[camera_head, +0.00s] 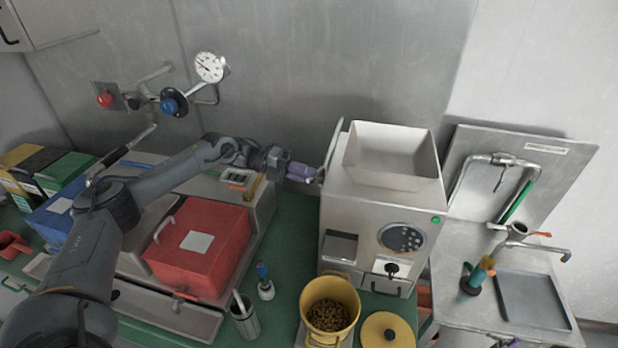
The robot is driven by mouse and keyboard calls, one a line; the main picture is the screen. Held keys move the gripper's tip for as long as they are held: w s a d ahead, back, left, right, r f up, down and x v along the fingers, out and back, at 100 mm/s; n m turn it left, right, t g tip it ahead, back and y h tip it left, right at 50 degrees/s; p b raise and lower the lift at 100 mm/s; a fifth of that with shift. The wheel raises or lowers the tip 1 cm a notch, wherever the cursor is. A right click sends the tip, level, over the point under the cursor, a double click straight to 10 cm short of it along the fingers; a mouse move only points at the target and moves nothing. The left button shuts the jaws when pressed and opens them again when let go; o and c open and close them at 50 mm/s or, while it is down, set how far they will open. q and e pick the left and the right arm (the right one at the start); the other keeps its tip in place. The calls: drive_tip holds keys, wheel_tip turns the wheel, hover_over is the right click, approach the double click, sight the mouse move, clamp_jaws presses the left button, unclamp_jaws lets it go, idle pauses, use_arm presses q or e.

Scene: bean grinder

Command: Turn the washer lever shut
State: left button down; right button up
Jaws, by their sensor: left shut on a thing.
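The washer stands at the right, with a steel sink (530,300) and a tap (518,238). A small orange lever (541,234) sticks out to the right from the top of the tap; I cannot tell whether it is open or shut. My left gripper (312,176) is far from it, at the left side of the bean grinder (375,215). It is shut on a thin grey lid (333,148), which stands edge-on beside the grinder's open hopper (395,150). The fingertips are hard to make out. My right gripper is not in view.
A yellow pot of beans (330,308) and a yellow lid (386,331) are before the grinder. A red box (200,245) lies below my left arm. A green-handled sprayer (515,203) hangs behind the tap. An orange-and-teal tool (478,275) stands left of the sink.

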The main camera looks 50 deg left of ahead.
use_arm(q)
drive_tip(key=c, duration=1.1)
unclamp_jaws()
drive_tip(key=b+v, duration=0.1)
drive_tip(key=v, duration=0.9)
drive_tip(key=shift+s+a+r, duration=0.1)
drive_tip(key=shift+s+a, duration=0.1)
drive_tip(key=shift+a, duration=0.1)
